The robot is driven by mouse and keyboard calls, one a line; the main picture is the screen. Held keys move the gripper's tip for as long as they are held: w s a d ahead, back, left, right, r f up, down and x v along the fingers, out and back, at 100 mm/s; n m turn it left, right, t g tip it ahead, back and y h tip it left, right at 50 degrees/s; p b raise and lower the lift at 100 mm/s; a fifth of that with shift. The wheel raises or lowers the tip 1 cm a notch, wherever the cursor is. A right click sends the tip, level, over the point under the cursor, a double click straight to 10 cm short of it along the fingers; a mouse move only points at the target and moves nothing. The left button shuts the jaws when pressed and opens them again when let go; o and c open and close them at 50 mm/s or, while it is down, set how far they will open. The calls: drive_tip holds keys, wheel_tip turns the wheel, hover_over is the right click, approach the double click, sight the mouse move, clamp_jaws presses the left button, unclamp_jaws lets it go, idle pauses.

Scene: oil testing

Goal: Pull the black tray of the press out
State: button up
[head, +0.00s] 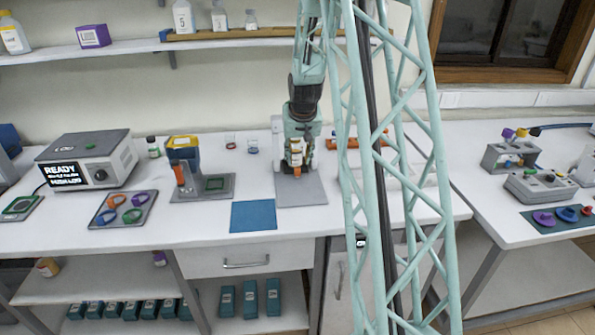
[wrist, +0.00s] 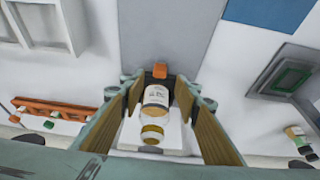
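My gripper (head: 296,166) points down at an upright grey stand (head: 277,135) on the bench. In the wrist view my gripper's fingers (wrist: 160,80) are apart, on either side of a white-labelled bottle (wrist: 156,97) with an amber part, with gaps visible beside it. An orange piece (wrist: 160,71) shows near the fingertips. A blue device with a yellow top (head: 183,150) and orange handle, possibly the press, stands left of my gripper on a grey base. A dark green-framed square (head: 214,184) lies on that base.
A blue mat (head: 253,216) lies in front between the device and the stand. Left are a tray of coloured rings (head: 123,209) and a box reading READY (head: 88,160). An orange rack (head: 345,142) stands right, partly behind my lattice column. The bench front is mostly clear.

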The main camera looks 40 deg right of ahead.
sight(297, 169)
drive_tip(key=shift+b+x, duration=0.35)
drive_tip(key=shift+x, duration=3.9)
drive_tip(key=shift+c, duration=0.4)
clamp_jaws()
